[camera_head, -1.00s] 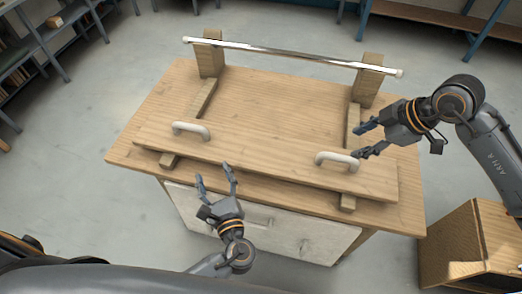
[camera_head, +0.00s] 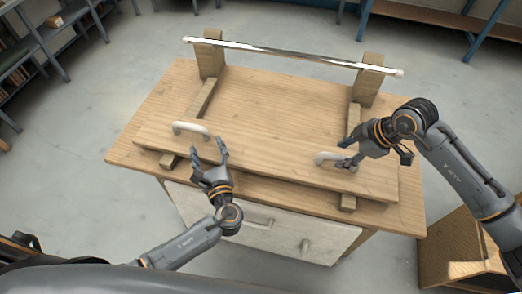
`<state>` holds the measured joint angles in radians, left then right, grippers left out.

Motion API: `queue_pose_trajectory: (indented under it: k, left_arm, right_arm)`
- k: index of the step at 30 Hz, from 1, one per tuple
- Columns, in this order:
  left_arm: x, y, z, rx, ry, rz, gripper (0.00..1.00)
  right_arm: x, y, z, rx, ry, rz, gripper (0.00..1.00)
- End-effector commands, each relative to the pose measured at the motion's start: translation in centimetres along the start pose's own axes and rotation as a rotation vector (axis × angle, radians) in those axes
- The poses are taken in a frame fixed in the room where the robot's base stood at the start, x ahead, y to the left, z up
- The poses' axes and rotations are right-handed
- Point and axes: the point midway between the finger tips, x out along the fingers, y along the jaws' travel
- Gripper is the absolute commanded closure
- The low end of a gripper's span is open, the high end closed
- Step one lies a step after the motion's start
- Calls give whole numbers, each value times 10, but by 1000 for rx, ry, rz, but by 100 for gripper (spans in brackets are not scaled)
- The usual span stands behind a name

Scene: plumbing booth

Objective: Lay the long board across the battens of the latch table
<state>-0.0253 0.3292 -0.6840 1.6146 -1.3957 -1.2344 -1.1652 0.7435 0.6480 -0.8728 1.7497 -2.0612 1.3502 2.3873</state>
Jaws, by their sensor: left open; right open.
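The long board (camera_head: 262,166) lies across the two battens near the front of the latch table (camera_head: 388,214). It has two pale handles, a left handle (camera_head: 190,127) and a right handle (camera_head: 336,155). The left batten (camera_head: 203,98) and right batten (camera_head: 353,118) run back from under the board to upright wooden blocks. My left gripper (camera_head: 207,158) is open over the board's front, to the right of and in front of the left handle. My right gripper (camera_head: 348,158) is open at the right handle and partly covers it; I cannot tell whether it touches.
A shiny metal bar (camera_head: 290,55) spans the wooden blocks at the table's back. A wooden box (camera_head: 462,240) stands on the floor at right. Shelves (camera_head: 45,45) are at the far left, a bench (camera_head: 440,15) at the back right. The tabletop between the battens is clear.

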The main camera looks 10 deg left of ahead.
Motion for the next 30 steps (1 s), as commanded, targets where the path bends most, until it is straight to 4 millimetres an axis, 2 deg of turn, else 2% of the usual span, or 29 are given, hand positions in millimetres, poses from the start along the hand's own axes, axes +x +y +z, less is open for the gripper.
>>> queue_pose_trajectory:
  k: [3, 9, 21, 28, 30]
  left_arm:
    - [21, 0, 1, 0, -2, 0, 37]
    - [41, 0, 0, 1, 0, 1, 37]
    - [46, 0, 0, -1, 1, 1, 37]
    - [46, 0, 0, 0, 1, 0, 84]
    - [46, 0, 0, 0, 1, 0, 98]
  right_arm:
    - [20, 0, 0, -1, 1, -1, 53]
    - [41, 0, 0, 0, 1, 1, 53]
    - [46, 0, 0, -1, 1, 1, 53]
    - [46, 0, 0, -1, 0, 1, 100]
    - [46, 0, 0, -1, 0, 1, 100]
